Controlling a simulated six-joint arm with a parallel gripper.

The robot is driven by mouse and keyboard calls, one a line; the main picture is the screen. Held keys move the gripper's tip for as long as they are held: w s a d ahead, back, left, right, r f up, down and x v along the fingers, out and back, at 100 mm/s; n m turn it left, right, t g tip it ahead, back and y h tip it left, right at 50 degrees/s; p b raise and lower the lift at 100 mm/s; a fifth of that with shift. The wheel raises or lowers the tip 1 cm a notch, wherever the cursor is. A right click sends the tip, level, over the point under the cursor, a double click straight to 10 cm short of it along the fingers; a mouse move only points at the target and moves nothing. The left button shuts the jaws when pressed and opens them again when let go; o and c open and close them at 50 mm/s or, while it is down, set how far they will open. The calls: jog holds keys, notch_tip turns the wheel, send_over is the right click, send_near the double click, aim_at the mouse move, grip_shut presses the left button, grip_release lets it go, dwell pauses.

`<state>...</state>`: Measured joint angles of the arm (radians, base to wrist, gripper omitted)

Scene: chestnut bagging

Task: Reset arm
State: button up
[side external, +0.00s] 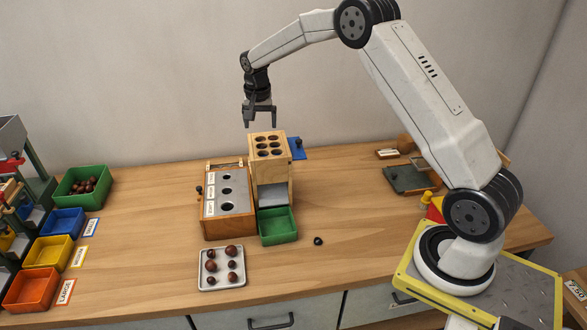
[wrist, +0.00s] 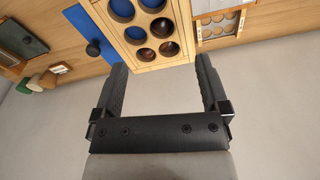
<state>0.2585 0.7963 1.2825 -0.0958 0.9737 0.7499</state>
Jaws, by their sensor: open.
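My gripper (side external: 260,117) hangs above and just behind the wooden box with round holes (side external: 268,144). Its two fingers are apart with nothing between them, as the wrist view also shows (wrist: 160,85). The holed box top shows at the upper middle of the wrist view (wrist: 150,58); dark brown chestnuts sit in some of its holes. My arm is raised, reaching left from its base.
A green tray (side external: 278,238) stands in front of the box. A grey panel with holes (side external: 232,190) is on its left. A white tray (side external: 207,288) holds several chestnuts. Coloured bins, including a green one (side external: 66,196), stand at left. A small dark object (side external: 318,241) lies on the bare table.

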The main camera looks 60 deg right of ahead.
jog(key=s+a+n+t, duration=0.1)
jog(key=s+a+n, duration=0.4)
jog(key=s, duration=0.8)
jog(key=s+a+f+n+y, duration=0.1)
jog(key=s+a+n, duration=0.5)
jog(key=s+a, duration=0.5)
jog(key=s, duration=0.3)
jog(key=shift+s+t, duration=0.15)
jog(key=shift+t, duration=0.25)
